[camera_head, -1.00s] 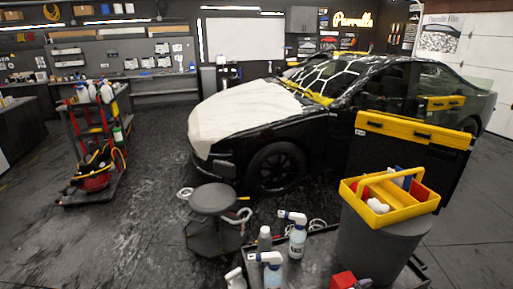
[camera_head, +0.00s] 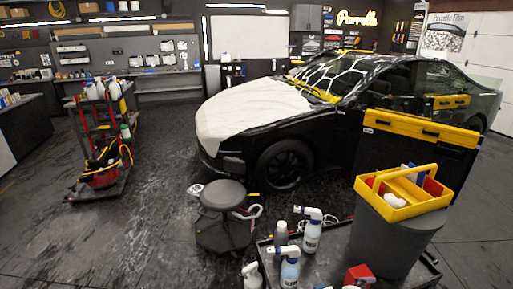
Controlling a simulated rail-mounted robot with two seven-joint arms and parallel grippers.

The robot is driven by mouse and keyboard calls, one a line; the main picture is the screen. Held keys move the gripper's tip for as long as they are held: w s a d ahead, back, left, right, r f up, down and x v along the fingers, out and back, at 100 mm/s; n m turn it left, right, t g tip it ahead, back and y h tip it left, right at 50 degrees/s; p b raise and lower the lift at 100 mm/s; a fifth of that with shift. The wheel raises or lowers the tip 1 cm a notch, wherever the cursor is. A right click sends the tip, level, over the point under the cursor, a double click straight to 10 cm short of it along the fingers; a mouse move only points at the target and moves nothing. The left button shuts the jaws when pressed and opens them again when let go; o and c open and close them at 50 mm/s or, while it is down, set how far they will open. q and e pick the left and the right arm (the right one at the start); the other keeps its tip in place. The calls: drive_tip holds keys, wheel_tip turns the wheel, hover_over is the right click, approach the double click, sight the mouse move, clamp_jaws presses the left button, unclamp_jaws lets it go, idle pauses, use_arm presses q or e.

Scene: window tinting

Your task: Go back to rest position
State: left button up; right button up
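Neither of my grippers nor my arms shows in the head view. A dark car (camera_head: 345,135) with a white cover (camera_head: 247,108) over its hood stands across the middle. In front of it are a round black stool (camera_head: 223,195) and a low dark cart top (camera_head: 325,262) at the bottom. On the cart top are spray bottles, one white and blue (camera_head: 312,232) and another (camera_head: 289,268) nearer to me. A yellow tool caddy (camera_head: 405,203) sits on a dark grey bin (camera_head: 385,240) at the right and holds several items.
A red and black trolley (camera_head: 103,140) with bottles stands on the left. A black panel with a yellow top (camera_head: 420,128) stands beside the car. Workbenches line the back wall. The dark floor (camera_head: 150,225) at left front is clear.

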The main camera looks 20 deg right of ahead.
drive_tip(key=w+a+r+m+t+y, duration=0.1)
drive_tip(key=a+r+m+t+y, duration=0.15)
drive_tip(key=a, duration=0.25)
drive_tip(key=w+a+r+m+t+y+b, duration=0.1)
drive_tip(key=a+r+m+t+y, duration=0.15)
drive_tip(key=a+y, duration=0.2)
drive_tip(key=w+a+r+m+t+y, duration=0.1)
drive_tip(key=a+r+m+t+y, duration=0.15)
drive_tip(key=a, duration=0.35)
drive_tip(key=s+a+f+y+b, duration=0.3)
drive_tip(key=s+a+y, duration=0.2)
drive_tip(key=s+a, duration=0.6)
drive_tip(key=s+a+f+g+y+b, duration=0.1)
drive_tip(key=s+f+g+b, duration=0.1)
drive_tip(key=s+f, duration=0.55)
drive_tip(key=s+f+g+b, duration=0.25)
drive_tip(key=s+f, duration=0.25)
drive_tip(key=s, duration=0.6)
drive_tip(key=w+p+v, duration=0.3)
drive_tip(key=p+v, duration=0.9)
drive_tip(key=w+r+p+v, duration=0.1)
drive_tip(key=w+p+v, duration=0.2)
drive_tip(key=p+v, duration=0.9)
drive_tip(key=w+r+p+v, duration=0.1)
drive_tip(key=w+p+v, duration=0.2)
drive_tip(key=p+v, duration=0.9)
drive_tip(key=shift+s+r+t+p, duration=0.4)
drive_tip(key=shift+r+p, duration=0.05)
drive_tip(key=shift+p, duration=0.6)
